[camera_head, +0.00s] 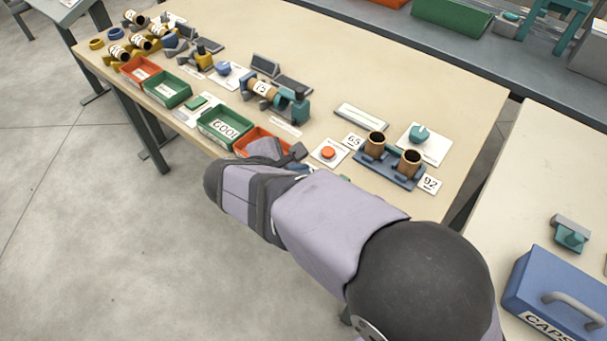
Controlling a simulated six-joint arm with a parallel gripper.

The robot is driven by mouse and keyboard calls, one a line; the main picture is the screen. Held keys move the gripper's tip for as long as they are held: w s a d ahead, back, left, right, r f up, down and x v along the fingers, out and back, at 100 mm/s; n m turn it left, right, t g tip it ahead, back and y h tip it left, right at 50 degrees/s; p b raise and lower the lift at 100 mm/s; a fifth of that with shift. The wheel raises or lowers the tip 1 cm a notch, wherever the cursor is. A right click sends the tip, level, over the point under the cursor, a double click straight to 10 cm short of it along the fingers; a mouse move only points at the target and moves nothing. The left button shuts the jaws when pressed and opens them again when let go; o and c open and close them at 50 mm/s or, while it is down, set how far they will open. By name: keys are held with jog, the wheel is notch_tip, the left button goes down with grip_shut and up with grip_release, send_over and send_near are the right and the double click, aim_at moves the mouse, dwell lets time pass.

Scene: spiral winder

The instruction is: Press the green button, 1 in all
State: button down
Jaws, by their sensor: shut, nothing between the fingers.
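A small green piece (345,178) shows just above my arm, near the red button; most of it is hidden, so I cannot tell whether it is the green button. A flat green piece (196,103) also lies on a white plate between the green tray and the GOOD tray. My gripper (299,153) is by the front edge of the table, beside the orange-red tray and left of the red button. It is shut with nothing in it. My wrist and forearm hide part of the table edge.
A red button (328,152) sits on a white plate. A blue holder (390,169) bears two brown tubes, with labels 65 and 92. A teal knob (419,133) stands behind it. The GOOD tray (224,128) is to the left. The table's back right is clear.

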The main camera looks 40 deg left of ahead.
jog(key=shift+f, duration=0.25)
dwell(0.3)
jog(key=shift+r, duration=0.1)
jog(key=shift+r+p, duration=0.65)
jog(key=shift+r, duration=0.15)
jog(key=shift+r+p, duration=2.2)
jog(key=shift+r, duration=0.35)
jog(key=shift+f, duration=0.1)
